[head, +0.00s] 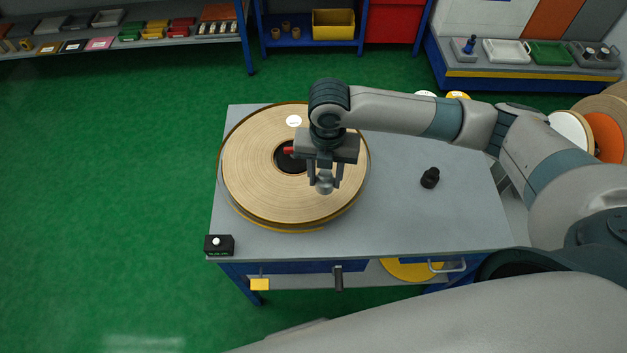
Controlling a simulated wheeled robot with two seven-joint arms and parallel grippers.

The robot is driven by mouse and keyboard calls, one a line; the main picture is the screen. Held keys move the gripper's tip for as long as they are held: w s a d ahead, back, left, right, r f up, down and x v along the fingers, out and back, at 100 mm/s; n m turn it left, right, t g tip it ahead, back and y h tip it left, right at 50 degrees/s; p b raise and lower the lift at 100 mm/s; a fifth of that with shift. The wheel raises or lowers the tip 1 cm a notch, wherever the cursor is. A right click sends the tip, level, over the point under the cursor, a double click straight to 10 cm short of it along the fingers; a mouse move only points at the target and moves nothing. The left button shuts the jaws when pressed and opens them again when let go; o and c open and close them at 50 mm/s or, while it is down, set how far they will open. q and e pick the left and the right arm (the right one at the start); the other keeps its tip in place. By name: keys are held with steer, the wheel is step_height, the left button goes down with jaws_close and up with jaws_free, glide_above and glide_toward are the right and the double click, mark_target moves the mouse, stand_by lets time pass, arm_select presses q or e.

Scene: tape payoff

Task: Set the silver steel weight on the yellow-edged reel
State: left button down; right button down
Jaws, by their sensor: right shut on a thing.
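The large tan reel (250,175) lies flat on the grey table, with a yellow edge showing along its lower rim and a dark hub with a red part at its middle. My right gripper (325,180) is over the right part of the reel, pointing down. It is shut on the silver steel weight (324,188), a small cylinder between the fingers. I cannot tell whether the weight touches the reel's face. My arm hides part of the reel's far right side. My left gripper is not in view.
A black knob-like piece (430,178) stands on the grey table (400,220), right of the reel. A black box with a white button (219,245) is at the front left corner. More reels (605,135) stand at the right. The table's right half is mostly clear.

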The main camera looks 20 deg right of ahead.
steer(key=shift+w+a+f+p, duration=0.3)
steer(key=shift+w+a+f, duration=0.6)
steer(key=shift+w+a, duration=0.2)
steer(key=shift+s, duration=0.1)
step_height(320, 180, down, 3)
steer(key=shift+f+p, duration=0.2)
steer(key=shift+p, duration=0.6)
steer(key=shift+f, duration=0.3)
steer(key=shift+f, duration=0.15)
steer(key=c, duration=1.2)
jaws_free()
steer(key=shift+o, duration=0.2)
